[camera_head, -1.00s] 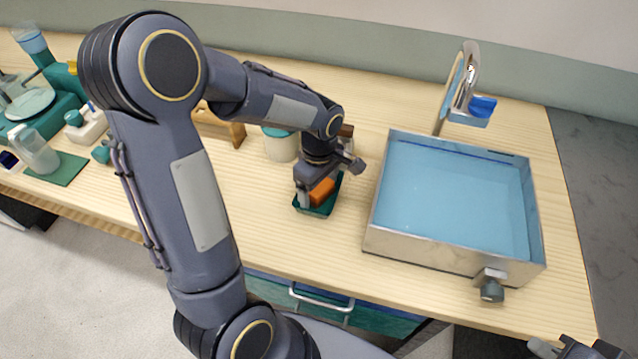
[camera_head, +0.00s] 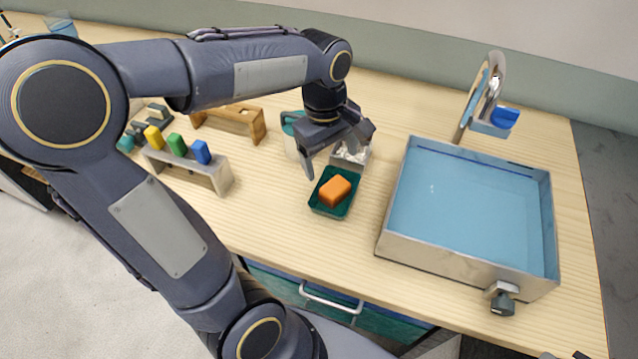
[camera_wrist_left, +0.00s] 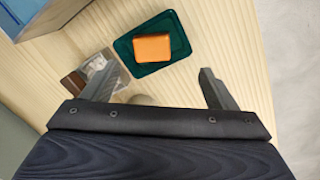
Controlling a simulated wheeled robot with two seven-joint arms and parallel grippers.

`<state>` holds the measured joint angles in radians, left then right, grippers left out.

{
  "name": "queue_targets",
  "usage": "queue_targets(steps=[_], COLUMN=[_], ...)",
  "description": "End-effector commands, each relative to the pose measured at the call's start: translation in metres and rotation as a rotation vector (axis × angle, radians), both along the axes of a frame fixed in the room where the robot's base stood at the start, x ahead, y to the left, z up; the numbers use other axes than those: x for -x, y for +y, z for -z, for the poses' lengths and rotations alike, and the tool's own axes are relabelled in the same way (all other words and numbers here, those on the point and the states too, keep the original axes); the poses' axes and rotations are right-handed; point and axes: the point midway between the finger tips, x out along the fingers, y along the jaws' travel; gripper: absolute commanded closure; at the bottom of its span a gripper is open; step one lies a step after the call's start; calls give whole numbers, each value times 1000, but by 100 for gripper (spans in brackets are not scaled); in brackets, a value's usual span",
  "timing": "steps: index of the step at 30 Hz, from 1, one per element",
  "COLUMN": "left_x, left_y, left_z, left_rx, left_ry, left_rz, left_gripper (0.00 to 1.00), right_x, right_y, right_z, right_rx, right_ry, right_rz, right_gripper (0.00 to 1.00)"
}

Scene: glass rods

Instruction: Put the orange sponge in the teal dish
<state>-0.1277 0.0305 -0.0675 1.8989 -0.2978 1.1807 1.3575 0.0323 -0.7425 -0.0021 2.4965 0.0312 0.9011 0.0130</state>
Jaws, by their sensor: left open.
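The orange sponge (camera_head: 335,191) sits inside the teal dish (camera_head: 325,211) on the wooden counter, left of the sink. In the left wrist view the sponge (camera_wrist_left: 152,47) rests on the floor of the dish (camera_wrist_left: 148,71), towards one side. My left gripper (camera_head: 338,172) is open and empty, above and behind the dish. Its two fingers (camera_wrist_left: 162,88) are spread apart in the left wrist view, clear of the sponge. My right gripper cannot be made out; only a dark scrap shows at the bottom right corner of the head view.
A sink basin (camera_head: 470,262) with a tap (camera_head: 480,95) stands at the right. A small metal container (camera_head: 350,160) is just behind the dish. A rack (camera_head: 215,178) with coloured blocks and a wooden stand (camera_head: 240,120) are at the left. The counter in front of the dish is clear.

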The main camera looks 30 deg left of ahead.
Motion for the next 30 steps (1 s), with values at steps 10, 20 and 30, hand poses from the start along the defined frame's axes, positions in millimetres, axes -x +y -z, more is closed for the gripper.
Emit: queue_targets(steps=[10,20,30], left_x=[116,141,141], left_y=[-26,-41,-41], left_z=[-5,7,7], left_rx=[34,-58,-57], left_ry=[-457,-608,-606], left_rz=[754,992,992], left_gripper=[20,20,20], right_x=[0,0,0], right_y=[0,0,0], right_z=[0,0,0], right_rx=[0,0,0], right_ry=[0,0,0], right_rz=[0,0,0], right_gripper=[100,100,100])
